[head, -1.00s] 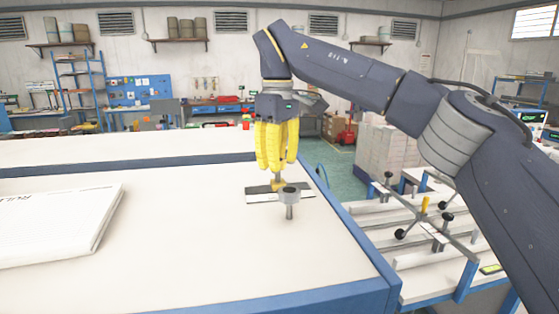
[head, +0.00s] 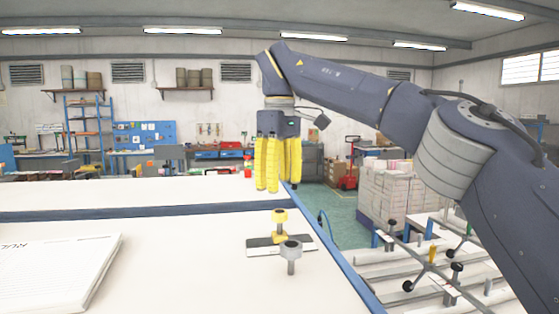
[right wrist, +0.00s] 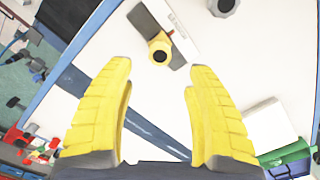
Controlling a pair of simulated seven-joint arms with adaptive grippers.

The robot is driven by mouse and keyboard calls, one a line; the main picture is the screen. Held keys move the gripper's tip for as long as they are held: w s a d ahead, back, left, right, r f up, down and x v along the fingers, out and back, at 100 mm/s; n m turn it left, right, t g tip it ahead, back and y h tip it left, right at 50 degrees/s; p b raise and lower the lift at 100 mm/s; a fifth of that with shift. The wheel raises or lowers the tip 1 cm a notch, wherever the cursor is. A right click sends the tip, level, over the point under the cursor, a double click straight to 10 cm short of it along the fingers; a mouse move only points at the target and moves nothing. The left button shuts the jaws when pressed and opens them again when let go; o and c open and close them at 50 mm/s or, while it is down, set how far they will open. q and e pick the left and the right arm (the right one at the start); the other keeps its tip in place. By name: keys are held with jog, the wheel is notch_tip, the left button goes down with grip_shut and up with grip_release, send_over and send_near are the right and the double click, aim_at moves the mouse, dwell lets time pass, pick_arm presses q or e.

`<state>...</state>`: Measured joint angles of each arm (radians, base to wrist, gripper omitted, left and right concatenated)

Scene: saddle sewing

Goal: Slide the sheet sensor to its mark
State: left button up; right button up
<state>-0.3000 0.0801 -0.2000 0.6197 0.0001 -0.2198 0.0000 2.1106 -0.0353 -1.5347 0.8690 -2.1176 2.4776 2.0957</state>
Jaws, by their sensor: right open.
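A grey-topped post (head: 291,252) stands just in front of the plate. My right gripper (head: 277,188) hangs above and behind the knob, fingers down, open and apart from it. In the right wrist view the yellow fingers (right wrist: 160,75) are spread and empty, with the knob (right wrist: 160,50) beyond their tips. I cannot make out a mark. My left gripper is not in view.
A white book or pad (head: 55,270) lies at the left of the table (head: 180,260). A blue strip crosses the table behind the plate. A rack with rails and black knobs (head: 440,265) stands off the right edge. The table between book and plate is clear.

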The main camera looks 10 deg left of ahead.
aim_at(279, 211)
jog(key=shift+r, duration=2.4)
